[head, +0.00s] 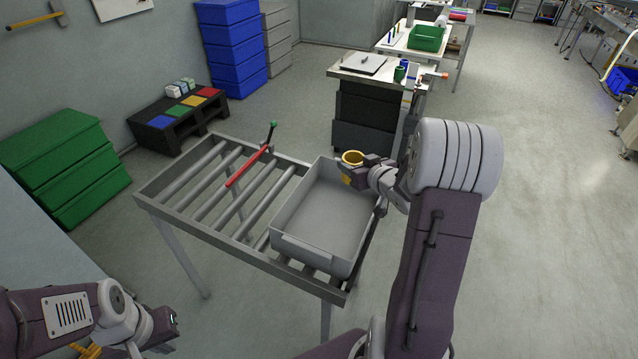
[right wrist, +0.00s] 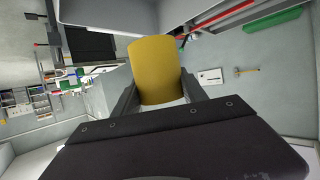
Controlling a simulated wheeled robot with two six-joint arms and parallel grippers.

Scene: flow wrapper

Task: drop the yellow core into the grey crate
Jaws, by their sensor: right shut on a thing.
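The yellow core (head: 353,157) is a short hollow cylinder. My right gripper (head: 356,167) is shut on it and holds it at the far right corner of the grey crate (head: 312,212), by its rim. I cannot tell how high it is above the rim. In the right wrist view the core (right wrist: 153,70) sits between the two fingers (right wrist: 158,92). The crate looks empty; its right wall is partly hidden by my right arm. My left gripper (head: 88,349) is only partly in view at the bottom left, and its jaws cannot be made out.
The crate stands on a roller table (head: 200,190), at its right end. A black pallet (head: 170,125) with coloured squares and a cabinet (head: 372,110) stand behind.

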